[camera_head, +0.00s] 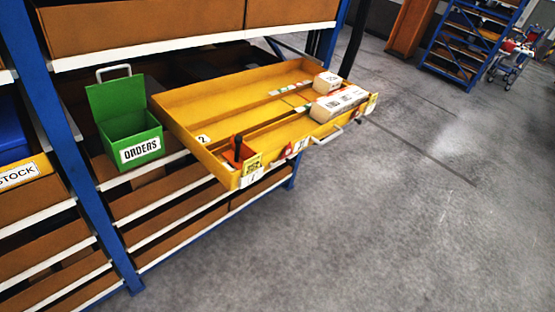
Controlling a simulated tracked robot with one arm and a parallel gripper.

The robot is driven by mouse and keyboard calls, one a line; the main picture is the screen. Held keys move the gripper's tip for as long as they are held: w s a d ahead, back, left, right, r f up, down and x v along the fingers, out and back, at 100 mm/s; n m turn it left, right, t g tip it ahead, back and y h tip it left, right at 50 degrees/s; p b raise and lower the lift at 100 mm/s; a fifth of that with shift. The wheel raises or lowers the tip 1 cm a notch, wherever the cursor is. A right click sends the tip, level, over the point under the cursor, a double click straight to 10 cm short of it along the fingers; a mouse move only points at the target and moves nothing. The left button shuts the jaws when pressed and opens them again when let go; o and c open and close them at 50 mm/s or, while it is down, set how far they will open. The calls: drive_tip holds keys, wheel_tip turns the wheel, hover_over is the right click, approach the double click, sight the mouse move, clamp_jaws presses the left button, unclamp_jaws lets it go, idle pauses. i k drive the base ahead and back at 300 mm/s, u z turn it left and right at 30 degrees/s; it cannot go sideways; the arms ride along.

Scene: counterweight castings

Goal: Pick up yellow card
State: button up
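A small yellow card with dark marks (252,164) shows at the front left corner of a pulled-out yellow drawer (190,139). It is beside a small orange-red holder with a black upright handle (238,148). A white label (252,178) is just below the card. I cannot tell whether the card lies in the drawer or is fixed to its front. A second small yellowish tag (371,103) is at the drawer's right end. My gripper is not in view.
The drawer sticks out from a blue-framed shelf rack (95,205) with brown bins. White boxes (338,104) stand in its right part. A green open box marked ORDERS (132,130) sits left of it. Grey floor (350,240) is clear to the right; another rack (470,45) stands far off.

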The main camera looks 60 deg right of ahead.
sight(252, 164)
drive_tip(key=z, duration=1.1)
drive_tip(key=i, duration=1)
drive_tip(key=u, duration=0.05)
drive_tip(key=k, duration=1.15)
drive_tip(key=z, duration=0.5)
drive_tip(key=i, duration=0.95)
drive_tip(key=z, duration=0.3)
